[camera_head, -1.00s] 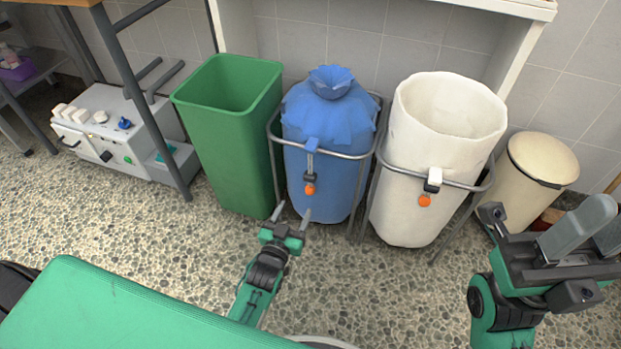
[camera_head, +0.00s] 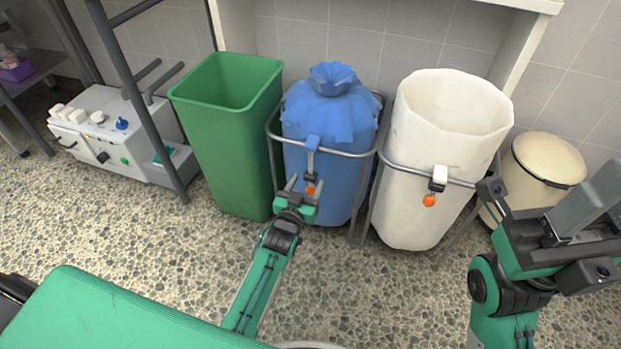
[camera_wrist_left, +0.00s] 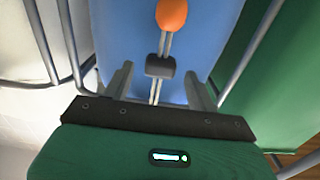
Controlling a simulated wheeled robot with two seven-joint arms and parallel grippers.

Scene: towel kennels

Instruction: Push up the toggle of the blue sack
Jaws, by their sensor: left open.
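The blue sack (camera_head: 330,112) stands in a metal frame in the head view, its gathered neck at the top. A cord with a dark toggle (camera_head: 311,178) and an orange ball (camera_head: 310,189) hangs at its front. In the left wrist view the dark toggle (camera_wrist_left: 160,66) sits on the cord, with the orange ball (camera_wrist_left: 172,15) beyond it at the top. My left gripper (camera_head: 302,183) is open, its fingers on either side of the cord and apart from the toggle. My right gripper (camera_head: 545,205) is at the right; its finger gap is unclear.
A green bin (camera_head: 228,135) stands close left of the blue sack. A white sack (camera_head: 440,150) with its own orange ball stands to the right, and a cream bin (camera_head: 545,165) beyond it. A green padded surface (camera_head: 110,315) fills the lower left.

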